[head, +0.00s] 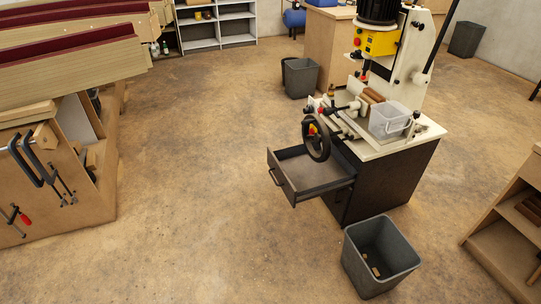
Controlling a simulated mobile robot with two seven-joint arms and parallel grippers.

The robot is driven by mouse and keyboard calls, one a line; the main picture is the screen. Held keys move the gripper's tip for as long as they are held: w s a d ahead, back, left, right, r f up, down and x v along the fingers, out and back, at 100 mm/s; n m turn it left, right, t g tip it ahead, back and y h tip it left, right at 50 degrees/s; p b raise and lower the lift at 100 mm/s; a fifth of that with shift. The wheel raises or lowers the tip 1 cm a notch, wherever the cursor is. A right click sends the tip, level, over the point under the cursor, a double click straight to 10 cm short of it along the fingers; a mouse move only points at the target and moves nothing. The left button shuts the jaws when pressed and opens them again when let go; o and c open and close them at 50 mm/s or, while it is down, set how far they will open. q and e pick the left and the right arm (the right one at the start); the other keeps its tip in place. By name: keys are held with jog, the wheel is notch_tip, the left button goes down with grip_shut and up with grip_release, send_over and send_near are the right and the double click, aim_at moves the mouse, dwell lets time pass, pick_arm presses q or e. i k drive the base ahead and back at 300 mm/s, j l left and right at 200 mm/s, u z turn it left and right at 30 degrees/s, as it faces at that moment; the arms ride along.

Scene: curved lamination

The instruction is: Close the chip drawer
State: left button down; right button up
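The chip drawer (312,174) is a dark grey, shallow drawer with a bar handle (280,178) on its front. It is pulled well out toward the left from the dark machine cabinet (388,178). The visible part of its inside looks empty. A black handwheel (317,138) of the machine above hides part of its back. Neither of my grippers is in view.
A grey bin (381,256) with small scraps stands in front of the cabinet. Another bin (300,78) stands behind. A workbench (60,170) with clamps is at the left, and a wooden shelf (507,235) at the right. Floor left of the drawer is clear.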

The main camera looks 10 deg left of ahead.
aim_at(301, 178)
jog(key=i+j, duration=0.15)
jog(key=i, duration=0.5)
jog(key=i+j, duration=0.1)
jog(key=i, duration=0.6)
jog(key=l+z, duration=0.05)
